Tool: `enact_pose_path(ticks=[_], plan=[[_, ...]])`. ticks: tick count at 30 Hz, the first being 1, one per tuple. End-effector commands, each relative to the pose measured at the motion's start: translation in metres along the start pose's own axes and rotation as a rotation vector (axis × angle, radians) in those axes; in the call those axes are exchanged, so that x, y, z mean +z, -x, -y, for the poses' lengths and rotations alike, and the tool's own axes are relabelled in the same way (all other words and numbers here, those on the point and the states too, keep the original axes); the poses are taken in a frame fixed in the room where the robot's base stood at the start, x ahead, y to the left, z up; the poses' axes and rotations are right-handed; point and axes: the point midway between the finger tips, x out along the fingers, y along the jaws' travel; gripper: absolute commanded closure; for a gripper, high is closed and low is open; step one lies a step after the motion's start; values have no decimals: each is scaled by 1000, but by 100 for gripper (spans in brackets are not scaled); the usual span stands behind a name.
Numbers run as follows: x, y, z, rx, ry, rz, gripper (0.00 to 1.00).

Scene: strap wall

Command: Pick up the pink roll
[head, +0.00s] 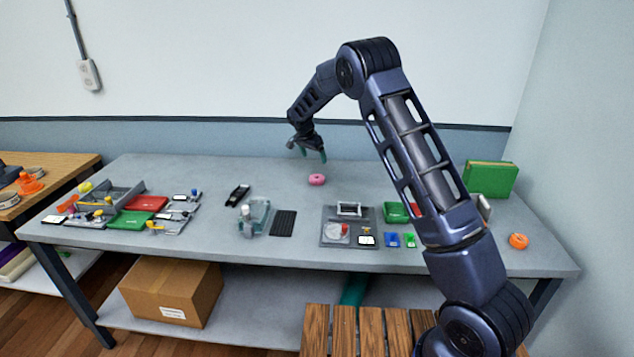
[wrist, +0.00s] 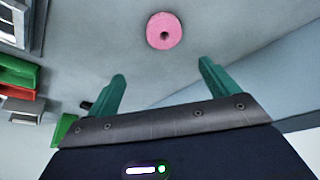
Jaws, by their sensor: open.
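The pink roll (head: 317,180) lies flat on the grey table, toward its back middle. It is a small ring with a dark centre hole. In the wrist view the pink roll (wrist: 164,31) is at the top middle, beyond the fingertips. My gripper (head: 308,156) is above the table just behind and left of the roll, apart from it. In the wrist view my gripper (wrist: 162,70) shows two green fingers spread wide with nothing between them.
An orange roll (head: 518,241) and a green box (head: 490,179) are at the table's right. A grey tray of parts (head: 333,243) stands in front, and a black clip-like item (head: 237,195) lies left. The wall is close behind my gripper. The table around the pink roll is clear.

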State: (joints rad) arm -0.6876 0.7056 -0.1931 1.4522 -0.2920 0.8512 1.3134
Motion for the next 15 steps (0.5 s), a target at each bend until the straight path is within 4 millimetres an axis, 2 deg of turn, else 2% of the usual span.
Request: enact_pose_path(ticks=[5,11,15], plan=[[13,-15,18,3,-9,-12,13],[14,-29,19,5,-12,-14,13],[14,-49,18,6,-11,-13,13]])
